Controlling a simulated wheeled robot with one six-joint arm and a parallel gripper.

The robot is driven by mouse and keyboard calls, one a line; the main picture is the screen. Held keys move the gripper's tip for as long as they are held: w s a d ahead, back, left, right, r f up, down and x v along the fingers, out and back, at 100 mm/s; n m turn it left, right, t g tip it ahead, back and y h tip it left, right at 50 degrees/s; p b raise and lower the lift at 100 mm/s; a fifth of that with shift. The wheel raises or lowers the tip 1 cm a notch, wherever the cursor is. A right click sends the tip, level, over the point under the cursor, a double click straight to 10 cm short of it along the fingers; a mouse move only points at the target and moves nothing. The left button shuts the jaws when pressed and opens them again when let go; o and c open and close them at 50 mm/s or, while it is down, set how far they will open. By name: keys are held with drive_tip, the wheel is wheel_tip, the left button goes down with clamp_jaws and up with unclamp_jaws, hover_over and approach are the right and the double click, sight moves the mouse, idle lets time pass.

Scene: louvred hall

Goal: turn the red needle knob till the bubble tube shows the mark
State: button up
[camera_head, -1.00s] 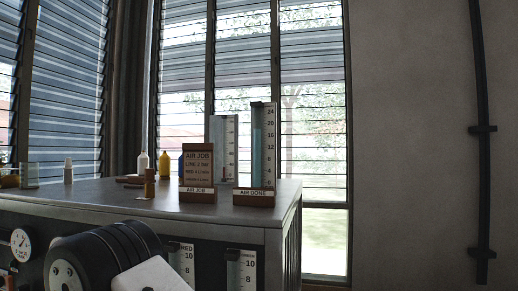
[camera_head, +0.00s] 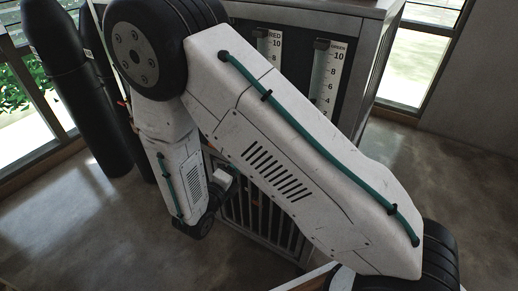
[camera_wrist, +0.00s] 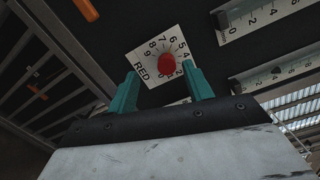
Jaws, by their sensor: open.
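The red needle knob (camera_wrist: 167,63) sits on a white dial plate (camera_wrist: 147,69) marked RED with numbers, in the wrist view. My gripper (camera_wrist: 160,71) is open, its two teal fingers pointing at the dial, one to each side of the knob in the picture. I cannot tell whether they touch it. The bubble tube marked RED (camera_head: 263,45) shows at the top of the head view, its lower part hidden by my arm; I cannot read its level. A second tube marked GREEN (camera_head: 323,78) is to its right. My arm hides the knob in the head view.
Black cylinders (camera_head: 62,90) stand on the left by the window. The cabinet's barred lower front (camera_head: 262,222) is behind my arm. In the wrist view, two scaled tubes (camera_wrist: 252,20) (camera_wrist: 270,73) lie close right of the dial. Bare floor (camera_head: 85,235) is at lower left.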

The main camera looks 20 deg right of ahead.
drive_tip(key=w+d+m, duration=0.1)
drive_tip(key=d+m, duration=0.2)
drive_tip(key=m, duration=0.4)
drive_tip(key=w+d+m+g, duration=0.1)
drive_tip(key=d+m, duration=0.3)
drive_tip(key=m, duration=0.4)
drive_tip(key=shift+w+m+h, duration=0.3)
drive_tip(key=shift+w+h, duration=0.1)
drive_tip(key=shift+w, duration=0.15)
drive_tip(key=shift+d, duration=0.1)
clamp_jaws()
